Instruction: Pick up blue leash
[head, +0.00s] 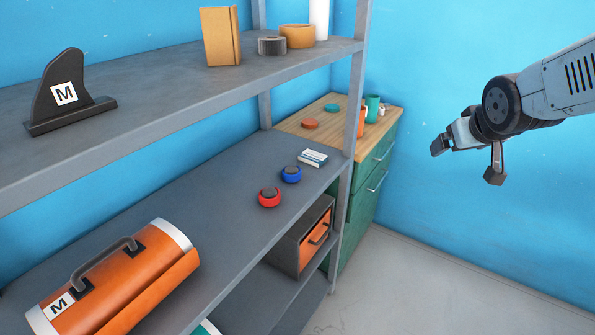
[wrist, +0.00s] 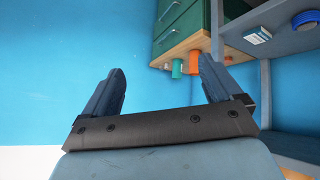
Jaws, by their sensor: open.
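The blue leash (head: 291,174) is a small coiled blue ring with a dark centre. It lies on the middle shelf in the head view, just behind a matching red coil (head: 268,197). In the wrist view, which looks upside down, the blue coil (wrist: 305,19) shows at the upper right edge. My gripper (head: 466,155) is at the right of the head view, in front of the blue wall and well away from the shelf. Its two fingers are spread apart with nothing between them, as the wrist view also shows (wrist: 160,92).
The grey shelf rack (head: 150,105) fills the left, with posts and an upper shelf over the coils. A white-and-blue box (head: 313,158) lies beside the blue coil. An orange case (head: 150,280) lies at front left. A green cabinet (head: 362,205) stands behind. The floor at right is clear.

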